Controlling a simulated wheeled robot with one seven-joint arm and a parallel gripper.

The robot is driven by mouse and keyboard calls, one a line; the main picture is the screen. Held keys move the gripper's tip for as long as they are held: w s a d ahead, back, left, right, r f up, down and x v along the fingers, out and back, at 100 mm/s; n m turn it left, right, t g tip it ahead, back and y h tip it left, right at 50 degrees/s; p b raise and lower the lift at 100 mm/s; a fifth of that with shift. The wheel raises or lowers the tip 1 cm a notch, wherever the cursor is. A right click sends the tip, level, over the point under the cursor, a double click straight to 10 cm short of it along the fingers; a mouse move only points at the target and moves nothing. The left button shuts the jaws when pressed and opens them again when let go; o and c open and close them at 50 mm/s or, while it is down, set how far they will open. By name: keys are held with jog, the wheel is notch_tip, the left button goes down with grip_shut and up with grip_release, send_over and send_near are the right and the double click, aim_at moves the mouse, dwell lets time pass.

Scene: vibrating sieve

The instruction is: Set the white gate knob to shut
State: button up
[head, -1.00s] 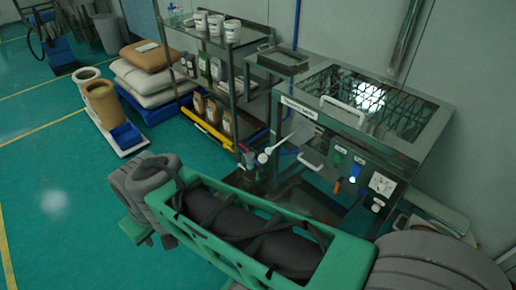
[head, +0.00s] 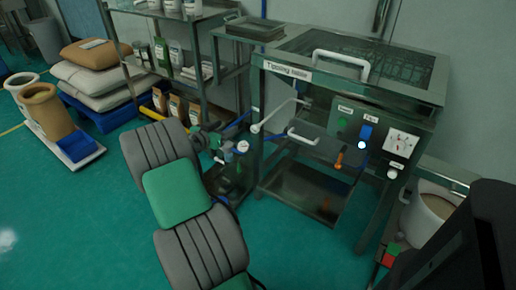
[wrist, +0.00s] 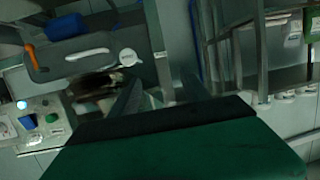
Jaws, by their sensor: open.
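The tipping sieve (head: 290,70) is a steel frame with a mesh top. A white ball knob (head: 255,128) on a pale rod sticks out at its left front; it also shows in the wrist view (wrist: 127,57). Another white knob (head: 392,173) sits below the dial on the control panel. Neither is labelled as the gate knob, so I cannot tell which it is. My gripper (wrist: 160,90) is open, its two dark fingers apart and nothing seen held between them. In the head view my arm partly hides it, left of the sieve.
A white handle (head: 302,136) and an orange handle (head: 339,162) stick out at the sieve's front. The panel carries a green button (head: 343,124), a blue switch (head: 366,132) and a dial (head: 401,144). Shelving (head: 108,45) stands left. A pale bucket (head: 425,215) stands right.

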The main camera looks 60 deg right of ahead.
aim_at(259, 126)
jog(key=s+d+f+g+h+b, duration=0.1)
jog(key=s+d+f, duration=0.2)
jog(key=s+d+f+m+g+h+b, duration=0.1)
jog(key=s+d+f+h, duration=0.1)
jog(key=s+d+f, duration=0.1)
jog(key=shift+s+d+f, duration=0.15)
jog(key=shift+s+d, duration=0.05)
jog(key=shift+s, duration=0.05)
jog(key=d, duration=0.2)
jog(key=d+b, duration=0.1)
jog(key=d, duration=0.2)
jog(key=s+d, duration=0.1)
jog(key=d, duration=0.1)
jog(key=shift+s+d+r, duration=0.1)
jog(key=shift+d+r, duration=0.1)
grip_shut()
dwell(0.5)
